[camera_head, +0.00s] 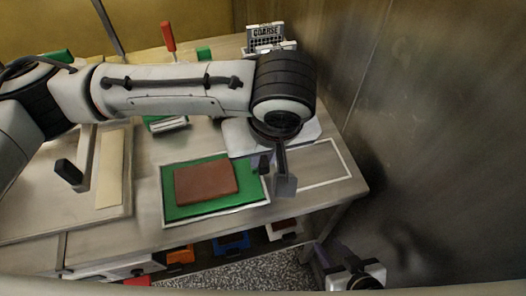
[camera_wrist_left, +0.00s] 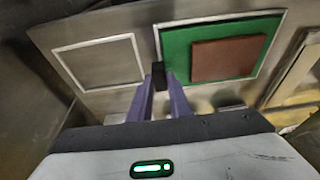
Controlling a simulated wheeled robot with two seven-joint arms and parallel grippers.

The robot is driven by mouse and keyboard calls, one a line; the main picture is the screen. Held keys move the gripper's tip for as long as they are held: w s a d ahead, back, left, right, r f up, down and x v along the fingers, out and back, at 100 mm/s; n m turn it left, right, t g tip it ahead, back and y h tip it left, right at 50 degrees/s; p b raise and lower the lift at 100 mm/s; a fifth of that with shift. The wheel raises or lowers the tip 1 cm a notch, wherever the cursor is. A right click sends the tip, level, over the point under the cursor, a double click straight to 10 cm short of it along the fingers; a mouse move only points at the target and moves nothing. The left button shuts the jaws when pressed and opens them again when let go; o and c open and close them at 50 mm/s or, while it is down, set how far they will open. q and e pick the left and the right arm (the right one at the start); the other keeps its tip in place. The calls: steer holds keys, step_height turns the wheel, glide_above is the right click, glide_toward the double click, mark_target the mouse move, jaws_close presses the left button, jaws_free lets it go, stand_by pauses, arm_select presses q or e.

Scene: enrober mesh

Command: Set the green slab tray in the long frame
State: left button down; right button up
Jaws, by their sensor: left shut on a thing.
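The green slab tray (camera_head: 212,210) lies flat on the steel table with a brown slab (camera_head: 207,184) on it. A white outline closely borders the tray's edges; I cannot tell whether the tray rests fully down inside it. In the left wrist view the green tray (camera_wrist_left: 178,52) also shows. My left gripper (camera_head: 268,168) is at the tray's right edge, its purple fingers shut on the tray's black handle (camera_wrist_left: 158,75). A second white frame outline (camera_head: 349,161) to the right is empty. My right gripper (camera_head: 320,257) is low at the right, off the table; its jaws are unclear.
A cutting board (camera_head: 110,170) with a black-handled piece is at the left. Coloured bins (camera_head: 232,241) sit under the front edge. A metal wall (camera_head: 430,130) closes the right side.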

arm_select(q)
steer(key=shift+f, duration=0.35)
steer(key=c, duration=1.6)
jaws_free()
steer(key=shift+o, duration=0.2)
steer(key=shift+r, duration=0.1)
steer(key=a+v, duration=0.1)
steer(key=v, duration=0.9)
steer(key=shift+d, duration=0.5)
steer(key=shift+s, duration=0.2)
